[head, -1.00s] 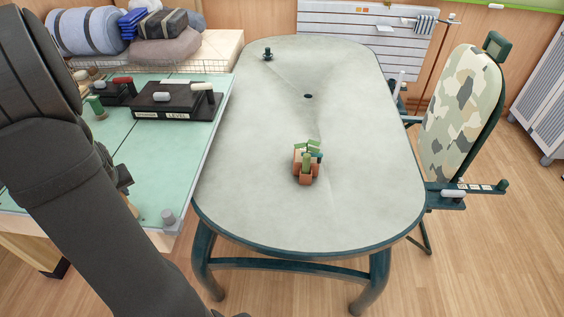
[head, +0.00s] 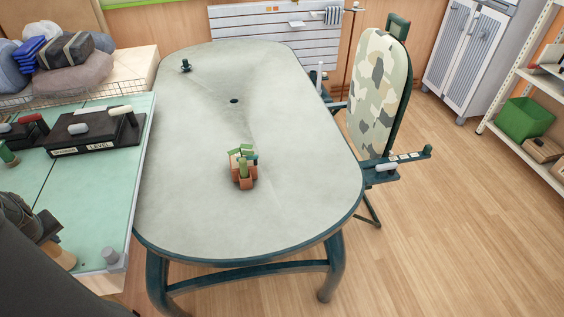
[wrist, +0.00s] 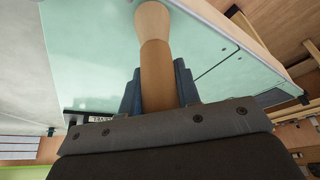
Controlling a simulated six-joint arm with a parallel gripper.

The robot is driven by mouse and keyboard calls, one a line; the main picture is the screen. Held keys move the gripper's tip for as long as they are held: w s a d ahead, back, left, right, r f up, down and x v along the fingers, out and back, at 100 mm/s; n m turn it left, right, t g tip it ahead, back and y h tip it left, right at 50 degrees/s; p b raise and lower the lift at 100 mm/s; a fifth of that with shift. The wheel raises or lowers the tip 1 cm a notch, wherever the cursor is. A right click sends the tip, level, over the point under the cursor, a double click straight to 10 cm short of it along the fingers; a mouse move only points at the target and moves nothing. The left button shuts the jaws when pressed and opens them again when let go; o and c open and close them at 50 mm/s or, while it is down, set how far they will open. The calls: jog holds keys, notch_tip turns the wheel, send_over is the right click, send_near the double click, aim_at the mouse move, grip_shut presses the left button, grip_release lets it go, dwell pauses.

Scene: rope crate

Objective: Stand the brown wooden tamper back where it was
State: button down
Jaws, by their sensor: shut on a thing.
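The brown wooden tamper (wrist: 157,62) is held in my gripper (wrist: 157,88), between its two dark blue-grey fingers in the wrist view. Its lighter, wider end points away from the gripper, over the pale green bench top. In the head view my gripper (head: 42,232) is at the lower left, over the green bench. The tan end of the tamper (head: 63,259) shows just below it, close to the bench top. I cannot tell whether it touches the bench. The rest of the tamper is hidden by the gripper and arm there.
The green bench (head: 95,195) holds a black box marked LEVEL (head: 92,135) and a grey cylinder (head: 112,259) at its front right corner. The big grey table (head: 290,190) carries a small terracotta planter (head: 243,170) and a small dark object (head: 185,66); most of it is clear.

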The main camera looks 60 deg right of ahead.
dwell(0.3)
jog(key=w+d+m+h, duration=0.1)
jog(key=w+d+m, duration=0.15)
jog(key=d, duration=0.75)
jog(key=w+d+m, duration=0.1)
jog(key=w+d, duration=0.3)
jog(key=d, duration=0.7)
jog(key=s+d+m+g+h, duration=0.1)
jog(key=s+d+m, duration=0.1)
jog(key=d, duration=1)
jog(key=s+d+m+h, duration=0.1)
jog(key=s+d+m, duration=0.1)
jog(key=d, duration=0.9)
jog(key=s+d+f+m+g+h, duration=0.1)
jog(key=s+d+m, duration=0.5)
jog(key=s+d, duration=2.1)
jog(key=d+f+g, duration=0.1)
jog(key=d, duration=0.2)
jog(key=shift+s+f, duration=0.35)
jog(key=shift+d+m, duration=0.1)
jog(key=shift+m, duration=0.15)
